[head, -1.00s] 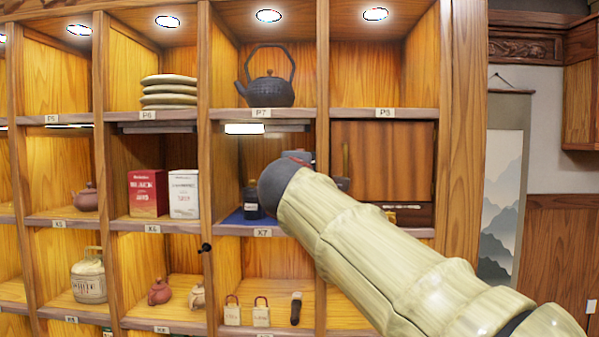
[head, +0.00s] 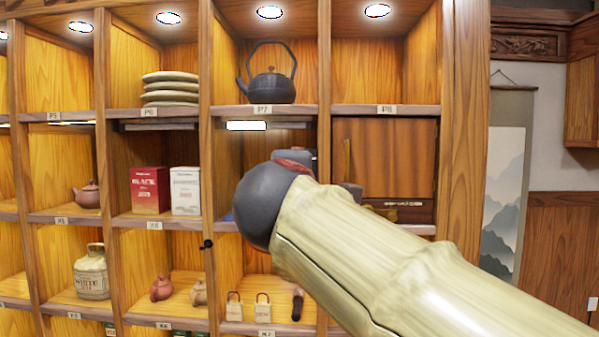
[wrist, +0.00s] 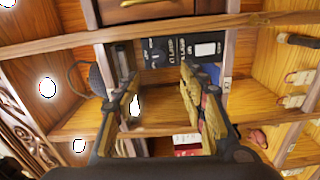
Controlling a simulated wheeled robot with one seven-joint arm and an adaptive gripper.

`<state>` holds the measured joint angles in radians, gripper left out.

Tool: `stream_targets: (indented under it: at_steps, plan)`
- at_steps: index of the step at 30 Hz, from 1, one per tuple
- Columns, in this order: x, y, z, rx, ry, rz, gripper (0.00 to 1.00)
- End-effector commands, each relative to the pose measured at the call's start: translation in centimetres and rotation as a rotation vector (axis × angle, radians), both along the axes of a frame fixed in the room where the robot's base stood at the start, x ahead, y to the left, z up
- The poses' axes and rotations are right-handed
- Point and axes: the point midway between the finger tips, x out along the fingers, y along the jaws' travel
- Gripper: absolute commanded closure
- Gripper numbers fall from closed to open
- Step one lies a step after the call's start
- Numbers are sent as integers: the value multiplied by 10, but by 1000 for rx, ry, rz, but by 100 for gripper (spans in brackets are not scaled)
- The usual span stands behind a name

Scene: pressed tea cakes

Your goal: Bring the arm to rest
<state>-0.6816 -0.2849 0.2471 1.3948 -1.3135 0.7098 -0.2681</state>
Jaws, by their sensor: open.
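My arm (head: 350,245) reaches up from the lower right in the head view, in front of the shelf. Its dark rounded joint covers most of the compartment labelled X7, and my gripper is mostly hidden behind it. In the wrist view my gripper (wrist: 158,82) is open, its two fingers spread apart. I see nothing held between them. Beyond the fingertips, dark containers with white lettering (wrist: 160,52) and a white-faced one (wrist: 206,46) stand in a compartment. I cannot tell how far the fingertips are from them.
The wooden shelf has upright dividers (head: 207,130) close to my arm. An iron teapot (head: 270,88) stands above, with red (head: 149,190) and white (head: 185,190) boxes to the left. A closed wooden cabinet door (head: 390,160) is behind my arm. Free room lies right of the shelf.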

Motion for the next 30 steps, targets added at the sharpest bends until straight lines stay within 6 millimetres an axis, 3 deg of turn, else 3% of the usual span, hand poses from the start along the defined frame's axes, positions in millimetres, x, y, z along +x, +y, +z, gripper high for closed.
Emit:
stream_targets:
  at_steps: [11, 14, 17, 20, 24, 30]
  plan:
    - [-1, -1, 0, 13, 0, -2, 58]
    - [0, 0, -22, 84, 58, -7, 58]
    - [0, 4, -72, 153, 167, -12, 58]
    - [-13, 1, -136, 251, 313, -32, 58]
    - [-42, -27, -227, 400, 506, -112, 58]
    - [-101, -82, -344, 622, 733, -276, 58]
